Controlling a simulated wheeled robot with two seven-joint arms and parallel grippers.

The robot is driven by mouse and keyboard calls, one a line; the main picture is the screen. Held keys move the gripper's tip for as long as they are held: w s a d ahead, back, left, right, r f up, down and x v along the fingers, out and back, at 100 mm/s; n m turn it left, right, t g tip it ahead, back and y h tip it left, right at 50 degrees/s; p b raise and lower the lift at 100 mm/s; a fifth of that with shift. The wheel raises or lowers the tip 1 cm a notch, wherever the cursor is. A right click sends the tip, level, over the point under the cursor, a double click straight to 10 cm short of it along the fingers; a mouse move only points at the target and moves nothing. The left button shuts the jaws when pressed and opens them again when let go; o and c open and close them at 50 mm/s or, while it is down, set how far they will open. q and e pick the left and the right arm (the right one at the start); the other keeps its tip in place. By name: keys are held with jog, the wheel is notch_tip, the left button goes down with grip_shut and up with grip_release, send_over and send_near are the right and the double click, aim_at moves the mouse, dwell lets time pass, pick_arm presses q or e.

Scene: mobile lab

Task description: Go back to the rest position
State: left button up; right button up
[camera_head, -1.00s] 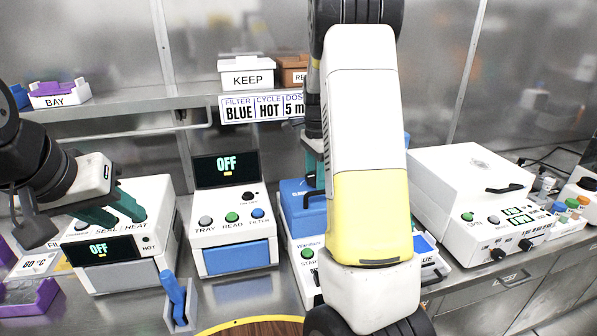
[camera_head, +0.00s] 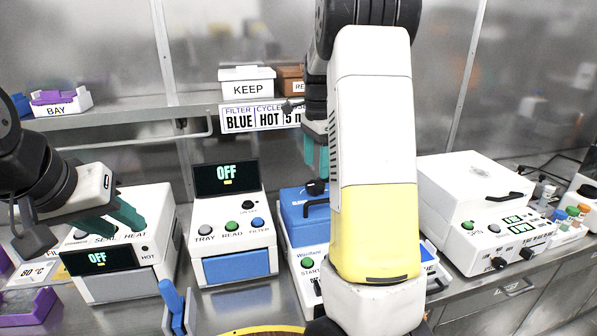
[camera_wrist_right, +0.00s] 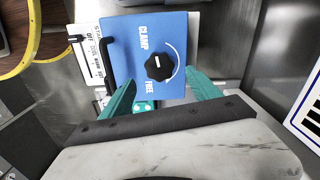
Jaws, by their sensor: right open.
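My left gripper (camera_head: 128,230) is in the head view at the left, its teal fingers apart over the front of the white SEAL / HEAT machine (camera_head: 158,200). Nothing shows between them, and I cannot tell whether they touch the machine. My right gripper (camera_wrist_right: 160,95) is open and empty in the right wrist view. Its fingers point toward the blue CLAMP lid (camera_wrist_right: 146,30) with a black knob. In the head view the right fingers are above this blue lid (camera_head: 295,215), partly hidden by my right arm.
A white reader (camera_head: 230,240) showing OFF stands left of the clamp device. A white lidded machine (camera_head: 465,200) stands to the right. The KEEP box (camera_head: 247,80) is on the shelf behind. A blue-handled tool (camera_head: 172,305) stands in front. A yellow-rimmed round surface (camera_head: 262,331) is at the bottom.

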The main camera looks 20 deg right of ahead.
jog(key=shift+r, duration=0.3)
